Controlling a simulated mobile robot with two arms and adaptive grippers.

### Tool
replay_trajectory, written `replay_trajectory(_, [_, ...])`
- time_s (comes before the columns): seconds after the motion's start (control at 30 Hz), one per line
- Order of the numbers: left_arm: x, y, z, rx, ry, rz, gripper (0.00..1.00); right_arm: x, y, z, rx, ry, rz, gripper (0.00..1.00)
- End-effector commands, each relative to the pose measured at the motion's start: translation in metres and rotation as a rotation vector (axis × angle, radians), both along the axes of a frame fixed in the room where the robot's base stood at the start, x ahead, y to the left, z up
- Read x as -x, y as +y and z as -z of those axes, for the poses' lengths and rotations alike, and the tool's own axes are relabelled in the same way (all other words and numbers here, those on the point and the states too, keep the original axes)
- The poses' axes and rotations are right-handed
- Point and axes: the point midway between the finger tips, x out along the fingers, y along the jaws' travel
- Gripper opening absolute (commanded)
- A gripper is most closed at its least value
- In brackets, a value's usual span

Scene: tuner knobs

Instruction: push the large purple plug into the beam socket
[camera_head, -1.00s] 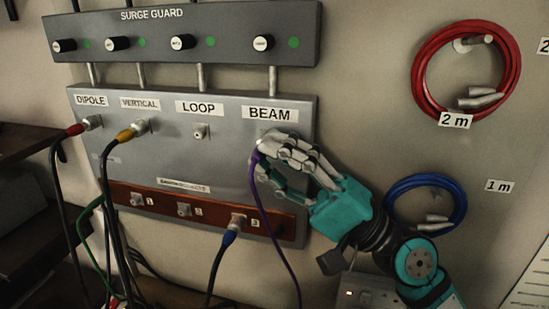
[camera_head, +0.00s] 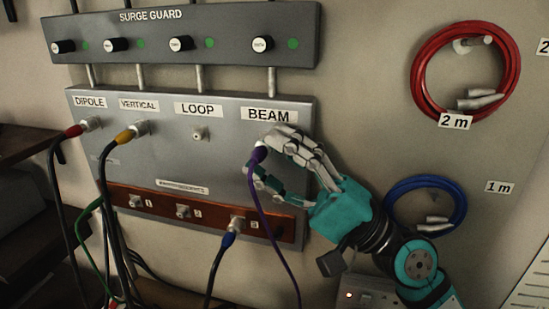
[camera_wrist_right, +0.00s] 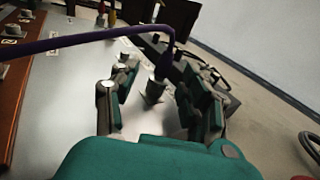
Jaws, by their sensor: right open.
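The large purple plug (camera_head: 259,153) is below the BEAM label (camera_head: 269,115), with its purple cable hanging down the panel. The beam socket is hidden behind the fingers and plug in the head view. My right gripper (camera_head: 262,157) is open around the plug. In the wrist view, the plug's purple boot (camera_wrist_right: 163,67) and silver body (camera_wrist_right: 154,92) stand between the separated fingers (camera_wrist_right: 157,82), with visible gaps. The silver end points toward the panel, but I cannot tell how deeply it is seated. My left gripper is out of view.
Dipole (camera_head: 90,123) and vertical (camera_head: 141,127) sockets hold red and yellow plugs; the loop socket (camera_head: 199,133) is empty. A blue plug (camera_head: 229,238) is in the lower strip. Red (camera_head: 418,75) and blue (camera_head: 393,203) cable coils hang right. The surge guard (camera_head: 215,22) is above.

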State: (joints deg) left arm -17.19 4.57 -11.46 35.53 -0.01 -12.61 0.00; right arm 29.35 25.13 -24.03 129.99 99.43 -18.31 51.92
Motion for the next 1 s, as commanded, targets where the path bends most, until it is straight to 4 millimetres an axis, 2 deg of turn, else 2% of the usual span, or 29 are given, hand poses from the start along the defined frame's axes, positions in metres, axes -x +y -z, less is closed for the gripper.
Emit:
replay_trajectory(0.17, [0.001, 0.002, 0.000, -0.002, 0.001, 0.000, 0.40, 0.001, -0.004, 0.004, -0.001, 0.005, -0.001, 0.46])
replay_trajectory(0.27, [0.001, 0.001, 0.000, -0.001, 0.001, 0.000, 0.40, 0.004, -0.013, 0.011, -0.002, 0.007, 0.000, 0.46])
replay_trajectory(0.7, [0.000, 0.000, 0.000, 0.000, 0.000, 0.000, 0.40, 0.027, -0.080, 0.057, -0.002, 0.004, 0.003, 0.46])
replay_trajectory(1.0, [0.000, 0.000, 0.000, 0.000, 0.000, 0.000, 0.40, 0.033, -0.095, 0.067, 0.000, 0.000, 0.000, 0.46])
